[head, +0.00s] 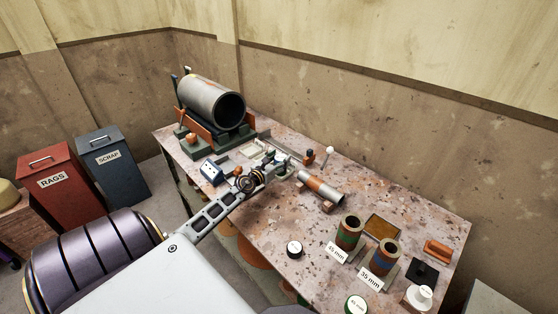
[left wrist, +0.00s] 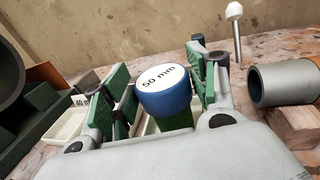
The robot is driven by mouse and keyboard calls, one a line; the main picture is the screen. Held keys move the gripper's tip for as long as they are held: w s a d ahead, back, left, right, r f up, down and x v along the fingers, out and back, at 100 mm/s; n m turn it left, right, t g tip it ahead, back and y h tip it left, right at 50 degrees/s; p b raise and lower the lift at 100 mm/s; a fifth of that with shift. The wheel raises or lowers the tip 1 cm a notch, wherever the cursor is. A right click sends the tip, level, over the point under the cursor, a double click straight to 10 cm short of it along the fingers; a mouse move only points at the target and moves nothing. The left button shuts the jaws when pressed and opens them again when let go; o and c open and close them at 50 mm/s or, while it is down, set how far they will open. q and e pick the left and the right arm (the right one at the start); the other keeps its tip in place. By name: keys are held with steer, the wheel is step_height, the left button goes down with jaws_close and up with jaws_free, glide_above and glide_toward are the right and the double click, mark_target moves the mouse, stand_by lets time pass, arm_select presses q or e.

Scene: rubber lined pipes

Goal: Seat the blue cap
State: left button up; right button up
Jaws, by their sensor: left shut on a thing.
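The blue cap (left wrist: 166,92), its white top marked "50 mm", is held upright between the green-padded fingers of my left gripper (left wrist: 165,85) in the left wrist view. In the head view my left gripper (head: 277,166) is over the table's middle, where I cannot make out the cap. A grey pipe with an orange band (head: 322,188) lies on wooden blocks just right of the gripper. Its open end (left wrist: 257,86) faces the gripper in the left wrist view, apart from the cap. My right gripper is not in view.
A large pipe (head: 207,97) rests in a cradle at the back left. Two upright lined pipes (head: 349,232) (head: 384,258) stand at the front right. A white-knobbed rod (head: 328,155) stands behind the lying pipe. A white tray (left wrist: 66,136) sits left of the gripper.

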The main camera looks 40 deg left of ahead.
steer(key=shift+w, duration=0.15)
arm_select(q)
steer(key=shift+f, duration=0.15)
steer(key=o, duration=0.9)
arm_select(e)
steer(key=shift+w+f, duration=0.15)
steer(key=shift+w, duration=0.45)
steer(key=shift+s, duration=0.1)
arm_select(q)
steer(key=shift+s, duration=0.1)
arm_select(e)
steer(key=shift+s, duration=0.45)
arm_select(q)
steer(key=shift+s, duration=0.1)
